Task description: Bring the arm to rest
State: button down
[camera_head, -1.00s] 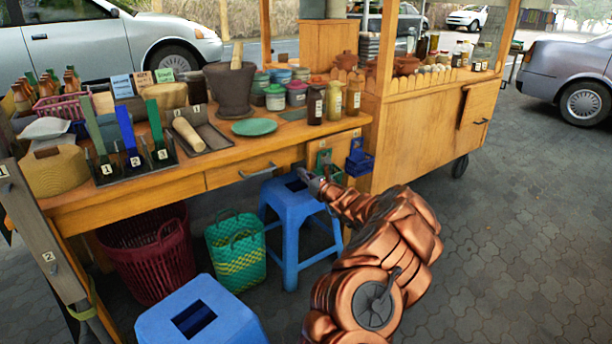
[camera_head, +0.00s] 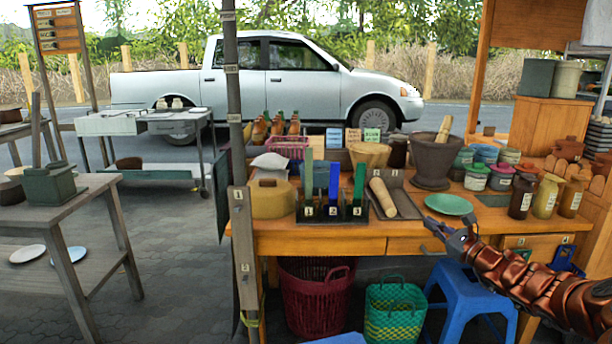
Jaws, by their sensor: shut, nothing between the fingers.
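My copper-coloured arm reaches in from the lower right of the head view. My gripper (camera_head: 444,230), dark grey and small in the picture, is at the front edge of the wooden stall counter (camera_head: 345,239), near the drawer front and just below the green plate (camera_head: 448,204). The fingers look closed, and nothing shows between them. I cannot tell whether the gripper touches the counter. The large clay mortar (camera_head: 436,160) stands behind the plate with a pestle in it. A wooden roller (camera_head: 383,197) lies on a dark tray to the left.
A blue stool (camera_head: 467,296) stands under my arm, beside a green basket (camera_head: 392,312) and a red basket (camera_head: 316,298). Jars (camera_head: 522,196) crowd the counter's right. A post (camera_head: 237,140) rises at its left end. Paved floor (camera_head: 165,290) is open between the counter and the grey table (camera_head: 95,192).

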jog(key=s+a+r+n+g+y+p, duration=0.4)
jog(key=a+r+n, duration=0.4)
jog(key=a, duration=0.6)
jog(key=s+a+r+n+g+p, duration=0.3)
jog(key=s+a+n+g, duration=0.2)
jog(key=s+a, duration=0.5)
jog(key=s+a+r+n+g+p, duration=0.5)
jog(key=s+a, duration=0.3)
jog(key=s, duration=0.3)
jog(key=s+d+f+n+g+h+p, duration=0.1)
jog(key=s+f+n+g+h+p, duration=0.15)
jog(key=s, duration=0.55)
jog(key=s+d+f+n+g+h+p, duration=0.15)
jog(key=s+n+h, duration=0.25)
jog(key=s, duration=0.5)
jog(key=s+d+r+n+h+p, duration=0.1)
jog(key=s+d+n+h+p, duration=0.1)
jog(key=s+d+h+p, duration=0.4)
jog(key=s+d, duration=0.5)
jog(key=d, duration=0.2)
jog(key=shift+s+d+r+g, duration=0.15)
jog(key=shift+s+d+g, duration=0.15)
jog(key=shift+d, duration=0.05)
